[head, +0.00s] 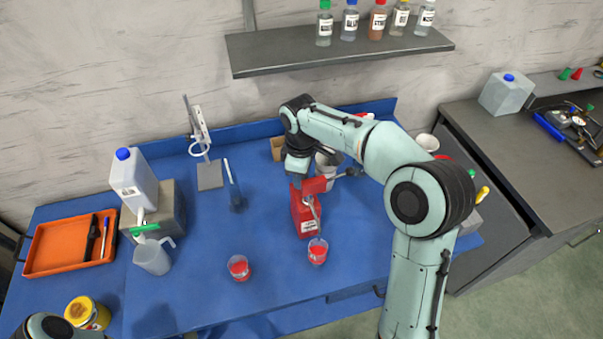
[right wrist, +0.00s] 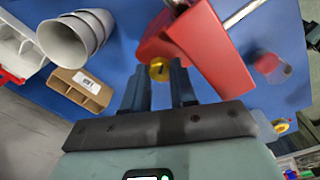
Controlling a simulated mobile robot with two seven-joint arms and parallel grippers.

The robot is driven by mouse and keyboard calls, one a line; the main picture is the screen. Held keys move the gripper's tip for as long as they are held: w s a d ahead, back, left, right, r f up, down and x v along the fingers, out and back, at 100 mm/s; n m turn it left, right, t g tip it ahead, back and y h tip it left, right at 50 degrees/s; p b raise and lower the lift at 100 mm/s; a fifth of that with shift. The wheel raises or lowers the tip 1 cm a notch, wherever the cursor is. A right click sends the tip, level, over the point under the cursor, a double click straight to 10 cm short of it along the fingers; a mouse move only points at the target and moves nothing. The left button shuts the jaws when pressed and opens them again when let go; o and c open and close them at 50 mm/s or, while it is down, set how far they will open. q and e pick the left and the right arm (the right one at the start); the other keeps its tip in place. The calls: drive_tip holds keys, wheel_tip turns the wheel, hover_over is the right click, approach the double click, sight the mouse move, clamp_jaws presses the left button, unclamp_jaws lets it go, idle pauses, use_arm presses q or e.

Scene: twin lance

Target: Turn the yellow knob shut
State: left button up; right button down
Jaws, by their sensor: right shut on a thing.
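The yellow knob (right wrist: 159,68) sits low on the red apparatus (right wrist: 210,50) in the right wrist view. My right gripper (right wrist: 160,80) has one finger on each side of the knob and is shut on it. In the head view the red apparatus (head: 307,215) stands on the blue bench, and my right gripper (head: 299,178) reaches it from behind. The knob is hidden there. Only a dark-and-pale piece of my left arm shows at the bottom left corner; its gripper is out of view.
The blue bench (head: 195,265) holds two cups of red liquid (head: 238,267) (head: 317,251) in front of the apparatus. A jug (head: 153,256), a white canister (head: 134,183) and an orange tray (head: 70,246) stand left. Stacked white cups (right wrist: 70,38) and a cardboard holder (right wrist: 80,88) are near my right gripper.

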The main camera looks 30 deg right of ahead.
use_arm(q)
drive_tip(key=shift+w+r+p, duration=0.3)
drive_tip(key=shift+w+r, duration=0.2)
drive_tip(key=shift+w, duration=0.05)
use_arm(e)
drive_tip(key=m, duration=0.5)
drive_tip(key=shift+m, duration=0.4)
drive_tip(key=c, duration=1.2)
unclamp_jaws()
drive_tip(key=shift+o, duration=0.2)
use_arm(q)
drive_tip(key=shift+w+r+p, duration=0.4)
drive_tip(key=shift+w+r, duration=0.15)
drive_tip(key=shift+w, duration=0.2)
use_arm(e)
wheel_tip(320, 180, up, 13)
drive_tip(key=shift+a+r, duration=0.15)
drive_tip(key=shift+a, duration=0.2)
use_arm(q)
drive_tip(key=shift+s, duration=0.1)
use_arm(e)
drive_tip(key=shift+s, duration=0.1)
